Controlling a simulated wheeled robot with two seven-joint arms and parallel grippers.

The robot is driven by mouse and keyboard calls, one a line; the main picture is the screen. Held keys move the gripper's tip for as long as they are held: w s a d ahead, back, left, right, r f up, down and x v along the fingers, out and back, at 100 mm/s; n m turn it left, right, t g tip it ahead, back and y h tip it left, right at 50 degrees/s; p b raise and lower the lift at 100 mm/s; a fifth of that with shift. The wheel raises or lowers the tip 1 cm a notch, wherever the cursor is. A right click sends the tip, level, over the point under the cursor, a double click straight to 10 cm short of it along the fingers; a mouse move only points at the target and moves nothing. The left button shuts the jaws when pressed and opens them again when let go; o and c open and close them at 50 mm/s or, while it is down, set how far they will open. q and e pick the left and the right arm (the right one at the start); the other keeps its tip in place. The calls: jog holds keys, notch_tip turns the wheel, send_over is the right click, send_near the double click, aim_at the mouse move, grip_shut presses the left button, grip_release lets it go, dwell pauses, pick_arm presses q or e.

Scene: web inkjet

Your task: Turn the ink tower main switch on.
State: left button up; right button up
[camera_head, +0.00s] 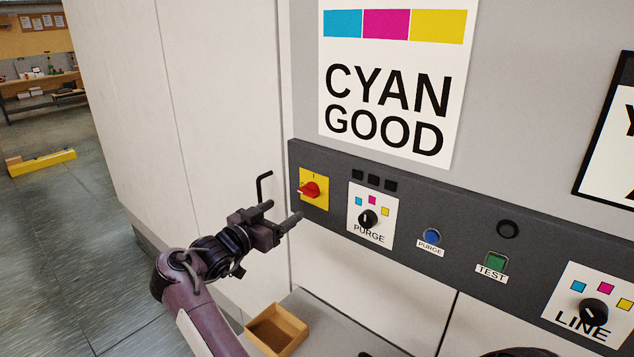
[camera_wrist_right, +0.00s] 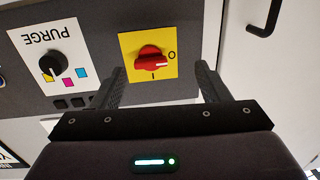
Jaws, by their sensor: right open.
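The main switch (camera_head: 311,189) is a red rotary knob on a yellow plate at the left end of the dark panel. It also shows in the right wrist view (camera_wrist_right: 149,60), upside down. Its handle lies horizontally, and its white mark points towards the O side; the I is at the top of the plate in the head view. My right gripper (camera_head: 281,212) is open and empty, just left of and below the switch. In the wrist view its two fingers stand apart, pointing at the yellow plate, not touching the knob. My left gripper is not in view.
A PURGE selector (camera_head: 368,217) sits right of the switch, then a blue PURGE button (camera_head: 431,236), a green TEST button (camera_head: 495,262) and a LINE selector (camera_head: 593,311). A black door handle (camera_head: 262,187) stands left of the panel. A wooden box (camera_head: 291,320) lies below.

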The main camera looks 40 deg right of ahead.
aim_at(305, 192)
jog(key=shift+m+g, duration=0.4)
jog(key=shift+g, duration=0.2)
jog(key=d+p, duration=0.1)
jog(key=d, duration=0.1)
jog(key=d+r+p, duration=0.1)
jog(key=d, duration=0.2)
jog(key=d+r+p, duration=0.1)
jog(key=d, duration=0.1)
jog(key=shift+s+d+r+p, duration=0.15)
jog(key=shift+p, duration=0.2)
jog(key=shift+d, duration=0.15)
jog(key=c, duration=0.9)
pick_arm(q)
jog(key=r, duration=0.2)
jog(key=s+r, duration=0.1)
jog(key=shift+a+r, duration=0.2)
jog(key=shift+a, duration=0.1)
pick_arm(e)
jog(key=shift+c, duration=0.5)
